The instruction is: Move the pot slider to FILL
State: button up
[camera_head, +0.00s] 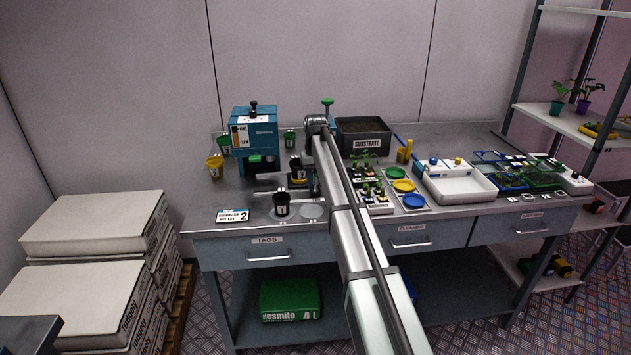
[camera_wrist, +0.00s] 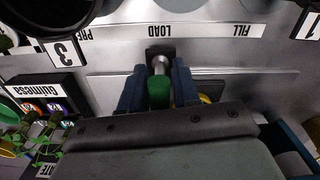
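In the wrist view, the slider's green knob (camera_wrist: 159,92) on a metal stem (camera_wrist: 159,66) sits at the LOAD label (camera_wrist: 168,31) of a grey track. The FILL label (camera_wrist: 242,30) is to its right, and a partly cut-off PRE label (camera_wrist: 76,35) is to its left; the lettering is upside down. My gripper (camera_wrist: 159,84) has its two blue fingers on either side of the knob, snug against it as far as I can see. In the head view my arm hides the gripper and knob.
A dark pot (camera_wrist: 50,12) is at the wrist view's upper left, near a 3 plate (camera_wrist: 62,52). In the head view a blue machine (camera_head: 254,130) stands at the back left, a black pot (camera_head: 281,203) at the front, and a substrate bin (camera_head: 364,141) to the right.

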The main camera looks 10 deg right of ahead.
grip_shut()
jog(key=a, duration=1)
jog(key=shift+a, duration=0.3)
jog(key=shift+o, duration=0.8)
grip_release()
jog(key=shift+a, duration=0.1)
jog(key=shift+o, duration=0.4)
jog(key=shift+r, duration=0.1)
